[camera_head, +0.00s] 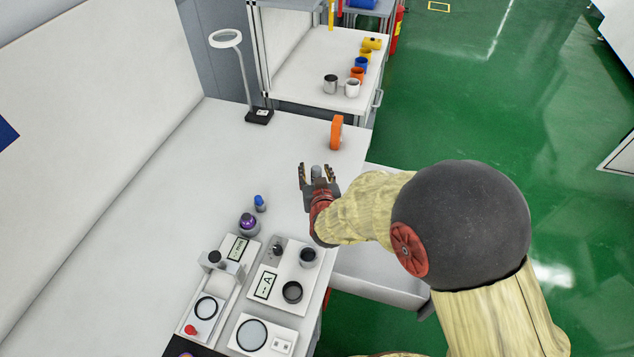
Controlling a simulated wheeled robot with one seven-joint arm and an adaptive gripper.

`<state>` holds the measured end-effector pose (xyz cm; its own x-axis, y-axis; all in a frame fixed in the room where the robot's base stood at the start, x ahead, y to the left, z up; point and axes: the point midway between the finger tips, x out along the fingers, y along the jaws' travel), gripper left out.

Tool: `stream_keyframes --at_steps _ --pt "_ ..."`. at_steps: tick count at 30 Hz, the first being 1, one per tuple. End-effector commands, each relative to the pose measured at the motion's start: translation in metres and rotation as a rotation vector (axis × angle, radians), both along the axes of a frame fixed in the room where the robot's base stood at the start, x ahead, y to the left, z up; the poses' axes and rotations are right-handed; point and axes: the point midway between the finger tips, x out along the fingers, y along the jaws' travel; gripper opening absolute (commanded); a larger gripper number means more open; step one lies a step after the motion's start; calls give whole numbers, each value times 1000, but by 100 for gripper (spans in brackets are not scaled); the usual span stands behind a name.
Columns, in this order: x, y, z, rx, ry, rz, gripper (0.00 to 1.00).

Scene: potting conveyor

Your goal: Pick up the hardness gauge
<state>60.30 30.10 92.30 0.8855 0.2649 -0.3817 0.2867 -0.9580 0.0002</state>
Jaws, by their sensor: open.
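My gripper (317,174) is open over the right part of the white bench, its two fingers apart. A small grey round-topped piece (317,171) shows between the fingers; its lower part is hidden by the gripper. It may be the hardness gauge, but I cannot tell for sure, nor whether the fingers touch it. An upright orange object (336,132) stands beyond the gripper near the bench's far right corner. A grey object with a purple top (249,223) and a small blue-capped bottle (260,203) stand to the left, nearer the front.
A ring-headed lamp (226,39) stands at the back on a black base. White fixtures (265,334) with round dark parts fill the front of the bench. Several coloured cups (357,75) stand on a far shelf. The bench middle (190,165) is clear.

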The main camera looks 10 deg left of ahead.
Motion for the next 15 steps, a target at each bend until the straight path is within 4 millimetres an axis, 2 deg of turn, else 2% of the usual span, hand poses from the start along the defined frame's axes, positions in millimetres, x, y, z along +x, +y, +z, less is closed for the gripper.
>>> stream_keyframes --at_steps 3,6,15 --pt "17 3 -12 -1 1 -1 45" --pt "28 6 -15 0 1 0 45" --pt "35 9 -16 0 1 1 45"
